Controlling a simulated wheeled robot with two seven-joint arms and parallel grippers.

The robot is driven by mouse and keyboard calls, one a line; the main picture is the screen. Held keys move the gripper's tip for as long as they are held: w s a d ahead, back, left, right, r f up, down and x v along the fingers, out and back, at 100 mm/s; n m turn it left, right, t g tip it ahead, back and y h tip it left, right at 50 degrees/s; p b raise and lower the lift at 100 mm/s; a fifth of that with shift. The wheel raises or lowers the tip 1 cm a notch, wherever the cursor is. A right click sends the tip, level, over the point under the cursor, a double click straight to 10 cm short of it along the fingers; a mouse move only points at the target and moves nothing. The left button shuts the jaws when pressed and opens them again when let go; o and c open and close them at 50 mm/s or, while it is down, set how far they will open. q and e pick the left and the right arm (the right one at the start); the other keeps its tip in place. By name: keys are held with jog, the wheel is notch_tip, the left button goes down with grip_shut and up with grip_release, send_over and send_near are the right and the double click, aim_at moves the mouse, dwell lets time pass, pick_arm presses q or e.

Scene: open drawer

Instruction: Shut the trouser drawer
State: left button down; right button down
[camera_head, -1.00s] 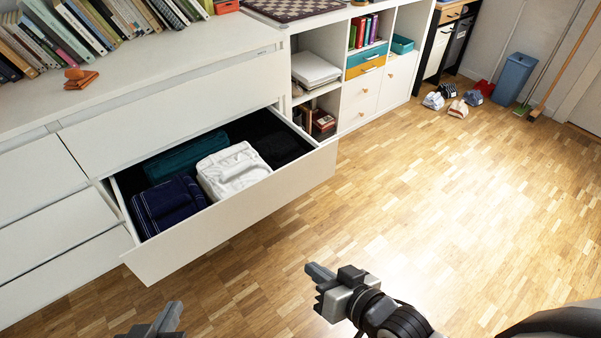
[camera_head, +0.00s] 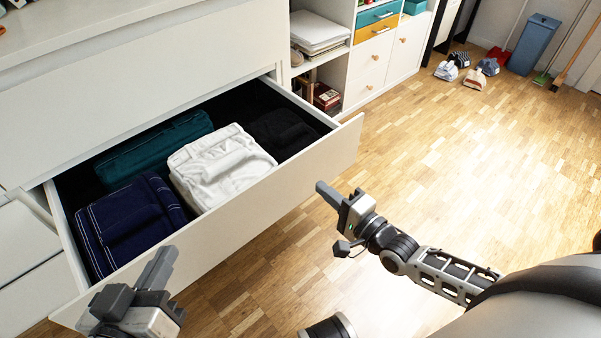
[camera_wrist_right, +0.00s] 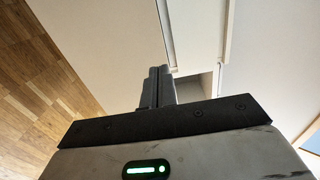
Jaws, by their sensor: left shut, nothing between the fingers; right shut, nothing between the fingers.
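The white trouser drawer (camera_head: 262,193) stands pulled out of the white dresser (camera_head: 150,75). Folded trousers lie in it: navy (camera_head: 128,222), white (camera_head: 218,165), teal (camera_head: 152,146) and black (camera_head: 282,133). My left gripper (camera_head: 160,265) is shut and empty. It overlaps the drawer's front at the lower left in the head view; whether it touches cannot be told. My right gripper (camera_head: 326,192) is shut and empty, just in front of the drawer front's right part, with a small gap in the picture. In the right wrist view its closed fingers (camera_wrist_right: 158,88) point toward pale panels.
A white shelf unit (camera_head: 372,70) with coloured drawers stands right of the dresser. Several shoes (camera_head: 470,72), a blue bin (camera_head: 534,45) and a broom (camera_head: 566,70) are at the far wall. The wooden floor (camera_head: 470,170) on the right is clear.

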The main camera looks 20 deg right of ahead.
aim_at(292, 163)
jog(key=b+x, duration=0.2)
jog(key=x, duration=0.6)
jog(key=shift+f, duration=0.1)
pick_arm(q)
jog(key=shift+w+d+r+n+t+h, duration=0.15)
jog(key=shift+d+r+n+t+h, duration=0.25)
jog(key=shift+r+n+h, duration=0.15)
pick_arm(e)
jog(key=shift+w, duration=0.1)
